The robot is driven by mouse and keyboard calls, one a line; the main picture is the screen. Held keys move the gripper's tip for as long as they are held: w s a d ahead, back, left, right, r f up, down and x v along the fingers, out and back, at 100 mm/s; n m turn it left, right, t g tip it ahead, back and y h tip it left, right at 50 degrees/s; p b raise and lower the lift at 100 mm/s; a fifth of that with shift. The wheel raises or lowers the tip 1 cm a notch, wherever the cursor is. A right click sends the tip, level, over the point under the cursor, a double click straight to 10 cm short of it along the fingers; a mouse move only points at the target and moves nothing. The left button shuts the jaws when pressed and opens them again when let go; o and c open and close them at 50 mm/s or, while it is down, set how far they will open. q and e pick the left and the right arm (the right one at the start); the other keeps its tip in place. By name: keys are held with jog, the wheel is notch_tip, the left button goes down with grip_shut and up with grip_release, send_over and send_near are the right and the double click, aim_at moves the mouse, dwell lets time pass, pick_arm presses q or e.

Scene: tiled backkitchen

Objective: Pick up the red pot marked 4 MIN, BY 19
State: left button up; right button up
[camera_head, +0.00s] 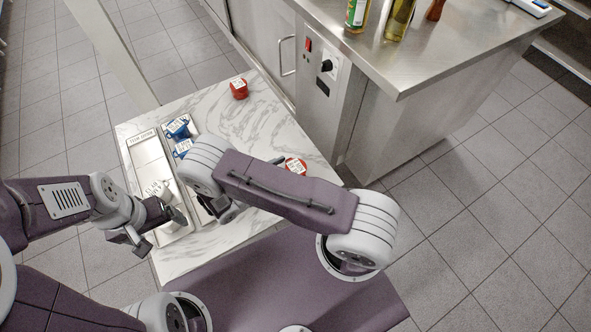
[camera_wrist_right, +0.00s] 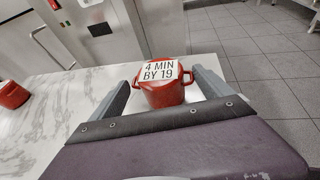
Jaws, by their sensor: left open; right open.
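The red pot marked 4 MIN BY 19 (camera_wrist_right: 165,92) stands upright in the right wrist view, its white label on top and a small handle at each side. My right gripper (camera_wrist_right: 170,82) is open, with one finger on each side of the pot; I cannot tell whether they touch it. In the head view the pot (camera_head: 296,166) shows past my right arm, which hides part of it and most of that gripper. My left gripper (camera_head: 150,224) is open over the left part of the table, near the metal tray (camera_head: 147,153).
Another red pot (camera_head: 239,88) stands at the table's far end. A steel counter (camera_head: 440,60) with bottles adjoins the marble table (camera_head: 205,105) at the right.

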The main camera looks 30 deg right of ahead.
aim_at(302, 162)
jog(key=x, duration=0.6)
jog(key=shift+d+f, duration=0.1)
jog(key=shift+c, duration=0.5)
jog(key=c, duration=1.7)
notch_tip(302, 162, up, 5)
jog(key=shift+f+p, duration=0.15)
jog(key=shift+p, duration=0.4)
jog(key=s+a+r+p, duration=0.2)
jog(key=s+a+r, duration=0.3)
jog(key=s, duration=0.5)
jog(key=shift+s+r, duration=0.3)
jog(key=shift+r, duration=0.4)
